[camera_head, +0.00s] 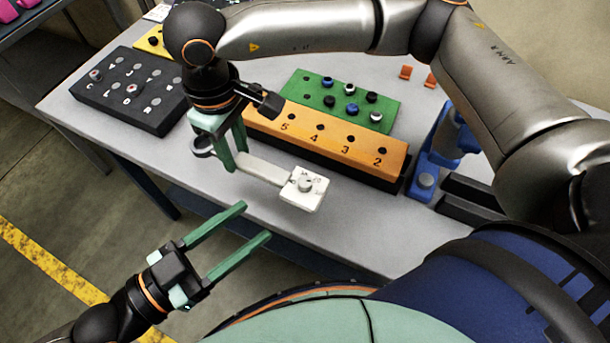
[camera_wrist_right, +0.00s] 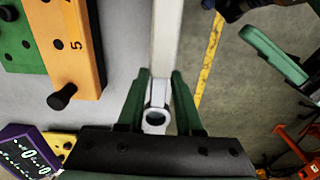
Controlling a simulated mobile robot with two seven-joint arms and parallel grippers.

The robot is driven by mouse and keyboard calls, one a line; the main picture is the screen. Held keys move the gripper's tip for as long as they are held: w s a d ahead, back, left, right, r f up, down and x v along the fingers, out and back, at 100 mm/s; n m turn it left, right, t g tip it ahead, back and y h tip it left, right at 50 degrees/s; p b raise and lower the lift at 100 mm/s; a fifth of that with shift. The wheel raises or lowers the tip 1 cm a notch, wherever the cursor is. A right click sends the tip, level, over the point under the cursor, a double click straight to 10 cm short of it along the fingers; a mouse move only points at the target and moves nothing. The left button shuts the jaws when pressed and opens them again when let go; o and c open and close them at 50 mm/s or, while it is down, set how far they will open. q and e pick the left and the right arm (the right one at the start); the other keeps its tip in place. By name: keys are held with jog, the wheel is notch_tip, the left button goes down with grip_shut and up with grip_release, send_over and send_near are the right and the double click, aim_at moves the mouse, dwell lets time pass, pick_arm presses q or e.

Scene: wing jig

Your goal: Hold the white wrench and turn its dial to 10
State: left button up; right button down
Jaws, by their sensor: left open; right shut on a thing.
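The white wrench (camera_head: 262,170) is held by my right gripper (camera_head: 230,160), whose green fingers are shut on its handle near the ring end. The wrench extends to the right and ends in a square white head with a round dial (camera_head: 305,184); the dial's marks are too small to read. In the right wrist view the white handle (camera_wrist_right: 166,40) runs up from between the fingers (camera_wrist_right: 158,95), with the ring end close to the palm. My left gripper (camera_head: 256,222) is open and empty, below and left of the dial head, apart from it.
An orange block (camera_head: 350,137) with numbered holes and a green block (camera_head: 300,90) with several knobs lie behind the wrench. A black panel (camera_head: 160,122) is at the left, a blue stand (camera_head: 432,160) at the right. The table's front edge runs below the wrench.

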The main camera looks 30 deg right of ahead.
aim_at(300, 185)
pick_arm(q)
jog(key=shift+x, duration=5.95)
jog(key=shift+r, duration=0.1)
grip_shut()
